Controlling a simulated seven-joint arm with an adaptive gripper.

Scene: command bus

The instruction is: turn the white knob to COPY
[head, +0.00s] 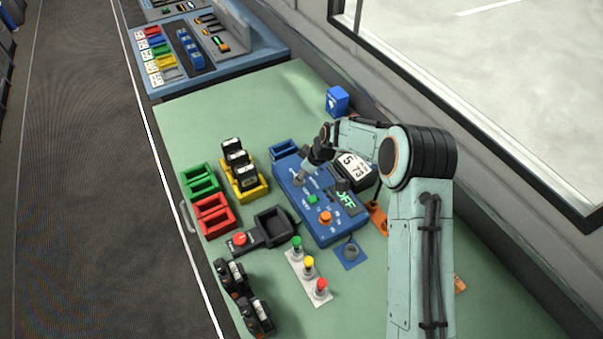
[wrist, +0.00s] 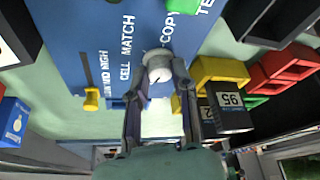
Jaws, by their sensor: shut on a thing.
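The white knob (wrist: 159,67) sits on a grey round base on the blue panel (wrist: 95,25), with a thin dark mark on its face. My gripper (wrist: 158,82) is shut on the knob, one finger on each side. The word COPY is printed just above the knob in the wrist view, CELL MATCH to its left and a cut-off label further right. I cannot tell surely which label the mark points at. In the head view my gripper (head: 301,178) is at the upper left of the blue panel (head: 323,228), hiding the knob. A green display (head: 346,201) there reads OFF.
The panel also carries a green button (head: 312,199) and an orange knob (head: 325,217). Yellow (head: 250,192), green (head: 200,184) and red (head: 214,216) trays stand left. Green, yellow and red buttons stand on a white strip (head: 300,263) in front.

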